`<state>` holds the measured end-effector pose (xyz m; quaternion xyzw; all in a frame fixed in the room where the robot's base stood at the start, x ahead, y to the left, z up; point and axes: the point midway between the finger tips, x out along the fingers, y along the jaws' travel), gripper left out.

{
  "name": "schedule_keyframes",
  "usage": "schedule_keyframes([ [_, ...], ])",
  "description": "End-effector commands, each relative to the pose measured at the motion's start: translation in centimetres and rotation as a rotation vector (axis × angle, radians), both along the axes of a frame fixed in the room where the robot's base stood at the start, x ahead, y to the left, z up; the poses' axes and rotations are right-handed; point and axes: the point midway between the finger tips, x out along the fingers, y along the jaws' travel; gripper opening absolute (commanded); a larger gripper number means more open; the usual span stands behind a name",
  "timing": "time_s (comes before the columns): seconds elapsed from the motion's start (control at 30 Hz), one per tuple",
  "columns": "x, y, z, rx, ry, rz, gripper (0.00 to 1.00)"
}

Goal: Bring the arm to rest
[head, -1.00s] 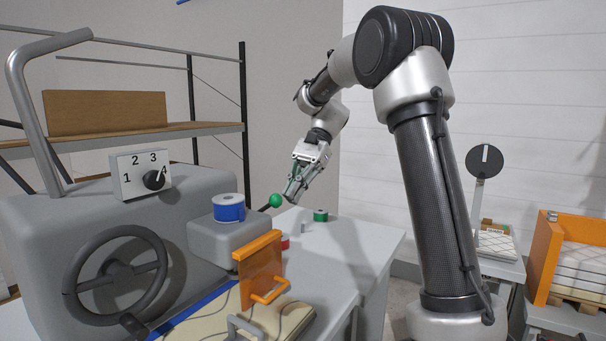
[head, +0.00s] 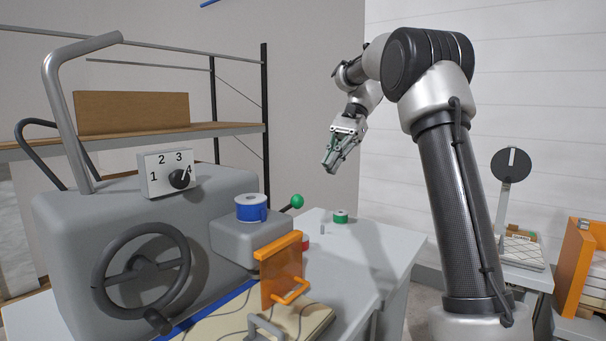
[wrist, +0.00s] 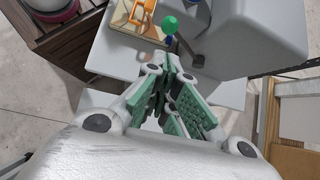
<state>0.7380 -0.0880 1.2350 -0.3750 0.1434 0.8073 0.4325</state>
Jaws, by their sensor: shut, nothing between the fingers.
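My gripper (head: 333,167) is shut and empty in the head view. It hangs in the air above the far end of the grey table (head: 392,246), apart from everything below it. In the wrist view my gripper (wrist: 172,66) shows its green finger pads, with the table under it. My arm rises on the right and bends over at the top.
A green-knobbed lever (head: 297,201) sticks out beside the grey machine (head: 70,225). A blue spool (head: 251,210) sits on its housing and a green spool (head: 340,216) on the table. An orange guard (head: 281,268) and a handwheel (head: 146,282) are nearer.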

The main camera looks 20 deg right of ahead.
Motion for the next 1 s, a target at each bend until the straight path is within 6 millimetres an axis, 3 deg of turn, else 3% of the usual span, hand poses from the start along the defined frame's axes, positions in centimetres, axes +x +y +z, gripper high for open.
schedule_keyframes([
  [0.13,0.1,0.0,0.0,0.007,-0.016,0.015,0.00],
  [0.23,1.4,-0.2,-0.7,0.011,-0.112,0.044,0.00],
  [0.37,2.1,-1.5,-5.4,-0.035,-0.218,0.096,0.00],
  [0.47,0.5,-2.8,-7.9,-0.101,-0.313,0.163,0.00],
  [0.67,-5.7,-4.8,-9.9,-0.251,-0.502,0.353,0.00],
  [1.0,-20.6,-6.8,-12.0,-0.502,-0.800,0.724,0.00],
])
